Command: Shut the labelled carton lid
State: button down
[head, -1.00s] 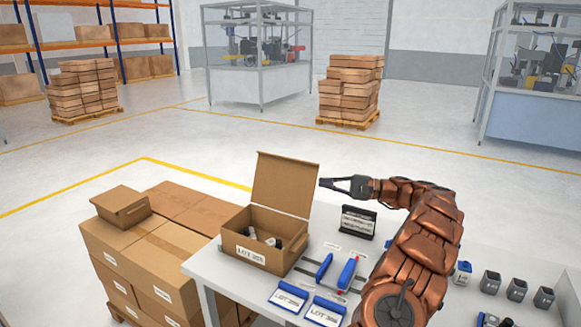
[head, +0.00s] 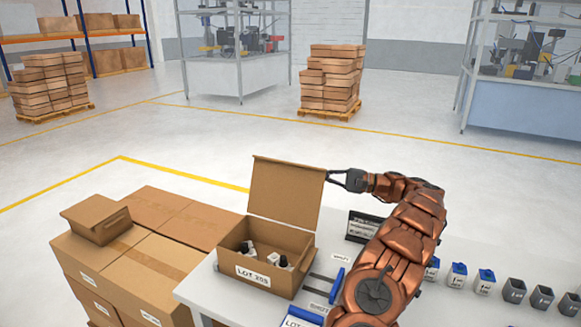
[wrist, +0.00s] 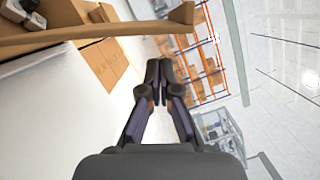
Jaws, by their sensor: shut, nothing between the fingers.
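The labelled carton (head: 265,272), marked LOT 255 or similar, stands on the table with small items inside. Its lid (head: 287,194) stands upright, hinged at the carton's far side. My gripper (head: 331,175) is at the lid's upper right edge in the head view; I cannot tell whether it touches. In the wrist view its fingers (wrist: 159,68) are together and empty. A brown cardboard edge (wrist: 90,32), apparently the lid's, crosses the top of that view beyond the fingertips.

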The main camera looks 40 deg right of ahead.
aim_at(291, 170)
jog(key=p+x, duration=0.3)
jog(key=x, duration=0.6)
jog(key=shift+r, duration=0.15)
jog(key=shift+w+a, duration=0.35)
jog(key=shift+a, duration=0.15)
